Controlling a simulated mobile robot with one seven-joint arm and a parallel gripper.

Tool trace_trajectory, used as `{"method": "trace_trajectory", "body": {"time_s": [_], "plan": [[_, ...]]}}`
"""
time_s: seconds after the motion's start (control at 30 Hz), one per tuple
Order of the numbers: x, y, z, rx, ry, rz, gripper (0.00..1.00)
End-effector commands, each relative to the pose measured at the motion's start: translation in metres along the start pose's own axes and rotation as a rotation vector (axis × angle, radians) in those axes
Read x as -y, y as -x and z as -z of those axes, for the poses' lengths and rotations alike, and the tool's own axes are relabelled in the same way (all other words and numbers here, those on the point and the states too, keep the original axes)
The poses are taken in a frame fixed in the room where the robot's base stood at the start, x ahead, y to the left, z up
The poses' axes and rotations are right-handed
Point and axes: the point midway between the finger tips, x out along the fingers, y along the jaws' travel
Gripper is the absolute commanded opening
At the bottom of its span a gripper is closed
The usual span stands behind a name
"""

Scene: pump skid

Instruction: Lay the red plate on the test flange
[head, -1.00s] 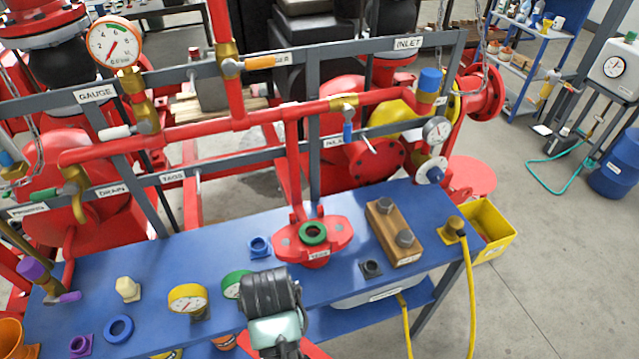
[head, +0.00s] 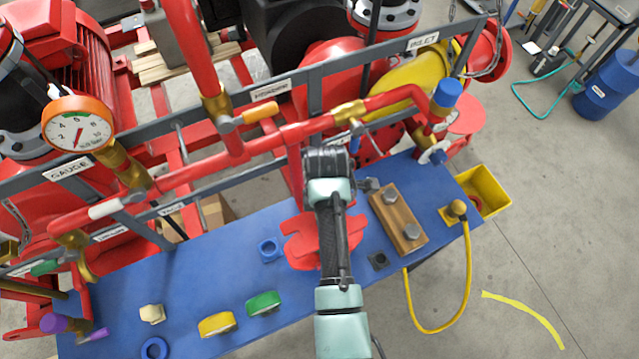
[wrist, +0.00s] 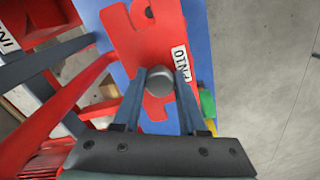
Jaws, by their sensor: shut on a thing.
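My gripper (wrist: 160,88) is shut on the grey round knob of the red plate (wrist: 125,40), with one finger on each side of the knob. The plate shows a slot in its far edge and a partly readable white label. In the head view, my arm covers the middle of the red shape over the test flange (head: 305,262). The plate lies over the flange there and hides its green ring. A grey round spot shows through the plate's slot in the wrist view. I cannot tell whether plate and flange touch.
A wooden block (head: 398,218) with two bolts stands right of the flange, near a small black socket (head: 378,260). Red pipework (head: 290,135) and a grey frame run behind. A yellow hose (head: 467,290) hangs at the right.

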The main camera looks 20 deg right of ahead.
Motion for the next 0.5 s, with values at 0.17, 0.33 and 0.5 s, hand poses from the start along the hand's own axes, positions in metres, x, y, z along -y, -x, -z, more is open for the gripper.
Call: {"method": "trace_trajectory", "body": {"time_s": [0.17,0.33,0.5], "plan": [[-0.001,-0.011,0.000,0.000,-0.001,-0.003,0.00],[-0.001,-0.026,0.000,0.000,-0.002,-0.004,0.00],[-0.001,-0.041,0.001,0.000,-0.002,-0.004,0.00]]}}
